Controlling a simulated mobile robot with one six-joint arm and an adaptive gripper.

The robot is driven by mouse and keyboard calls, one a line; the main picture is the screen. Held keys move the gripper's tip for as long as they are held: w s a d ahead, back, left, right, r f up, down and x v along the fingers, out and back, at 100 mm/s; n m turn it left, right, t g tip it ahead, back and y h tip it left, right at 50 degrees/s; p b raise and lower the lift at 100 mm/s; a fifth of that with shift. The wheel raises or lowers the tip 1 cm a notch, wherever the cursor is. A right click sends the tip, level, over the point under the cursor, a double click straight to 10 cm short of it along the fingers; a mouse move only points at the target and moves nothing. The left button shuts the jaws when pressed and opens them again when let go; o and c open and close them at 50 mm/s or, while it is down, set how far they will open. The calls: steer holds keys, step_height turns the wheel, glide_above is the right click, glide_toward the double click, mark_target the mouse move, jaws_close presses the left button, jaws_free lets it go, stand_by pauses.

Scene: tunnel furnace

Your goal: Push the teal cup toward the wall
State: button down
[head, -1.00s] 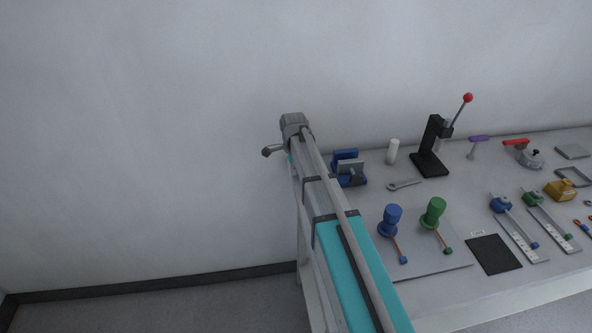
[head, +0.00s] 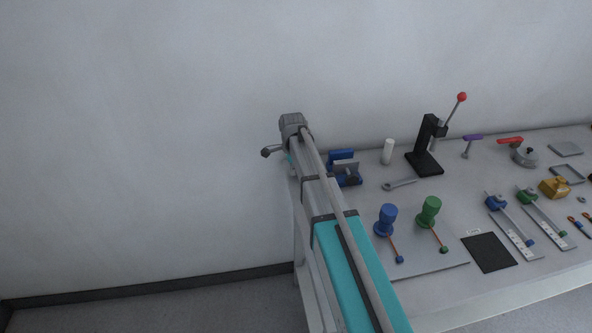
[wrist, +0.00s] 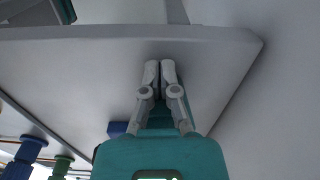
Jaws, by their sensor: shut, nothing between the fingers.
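My gripper (wrist: 159,66) is shut and empty in the wrist view, its two grey fingers side by side above the bench top. I cannot make out the teal cup for certain. A teal surface shows close behind the fingers in the wrist view, but I cannot tell whether it is the cup or my own teal housing. In the head view a small teal patch shows beside my arm at the bench's left end, mostly hidden, and equally unclear. The pale wall (head: 130,130) stands behind and left of the bench.
The grey bench (head: 440,290) holds a blue vise (head: 345,168) just right of my arm, a white cylinder (head: 388,152), a black lever press (head: 426,150), and blue (head: 386,220) and green (head: 429,212) knobbed tools. Open floor lies left of the bench.

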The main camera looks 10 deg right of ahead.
steer(key=a+r+p, duration=0.3)
steer(key=r+p, duration=0.7)
steer(key=shift+a, duration=0.3)
stand_by(0.4)
steer(key=shift+s, duration=0.1)
steer(key=shift+s, duration=0.1)
stand_by(0.4)
steer(key=s+d+n, duration=0.2)
steer(key=s+n, duration=0.6)
steer(key=s, duration=0.4)
steer(key=s+d+n, duration=0.3)
steer(key=s+n, duration=0.6)
steer(key=s, duration=0.4)
steer(key=shift+d, duration=0.15)
